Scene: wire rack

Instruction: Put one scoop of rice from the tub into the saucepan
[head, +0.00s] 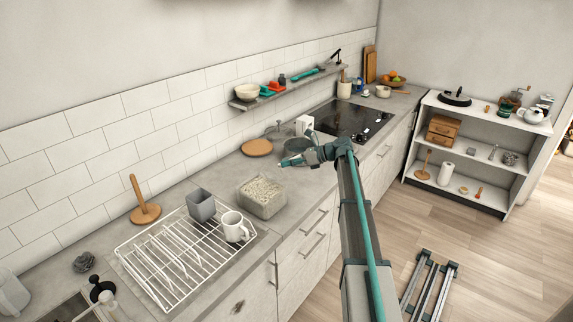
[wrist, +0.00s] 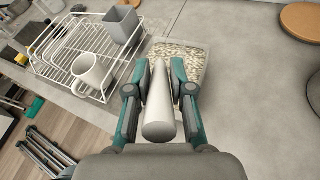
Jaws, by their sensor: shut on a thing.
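My gripper (head: 286,163) is above the counter, to the right of and behind the tub in the head view. In the wrist view my gripper (wrist: 160,75) is shut on a pale grey cylindrical handle (wrist: 158,118), seemingly the scoop's. The scoop's bowl is hidden, so I cannot tell whether it holds rice. A dark grey round vessel (head: 295,144), likely the saucepan, stands behind my gripper, partly covered.
The white wire rack (head: 165,262) holds a grey cup (head: 201,205) and a white mug (head: 235,227). A round wooden board (head: 257,147) lies near the wall. The black hob (head: 352,119) is farther right, below a wall shelf (head: 300,85).

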